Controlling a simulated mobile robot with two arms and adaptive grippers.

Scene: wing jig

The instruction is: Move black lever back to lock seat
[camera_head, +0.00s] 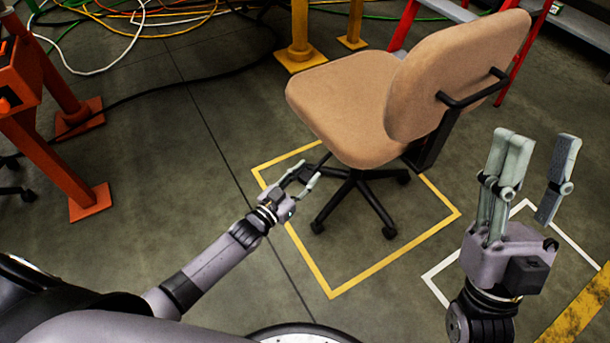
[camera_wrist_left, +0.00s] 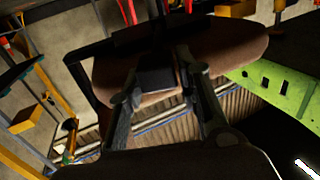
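The tan office chair (camera_head: 345,95) stands on its black wheeled base, with its seat and backrest in full view. My left gripper (camera_head: 306,180) is low beside the base, below the seat's front left edge. Its fingers are apart. In the left wrist view, the seat (camera_wrist_left: 225,55) shows behind my left gripper (camera_wrist_left: 160,85), and a dark block (camera_wrist_left: 156,80) appears between the fingertips. I cannot tell whether it is the black lever or whether the fingers touch it. No lever is clear in the head view. My right gripper (camera_head: 535,155) is open and empty, right of the chair.
A yellow floor outline (camera_head: 330,292) surrounds the chair base. Orange stands (camera_head: 88,202) are at the left, yellow posts (camera_head: 300,40) behind, and a red ladder (camera_head: 405,25) behind the chair. Cables lie at the top left.

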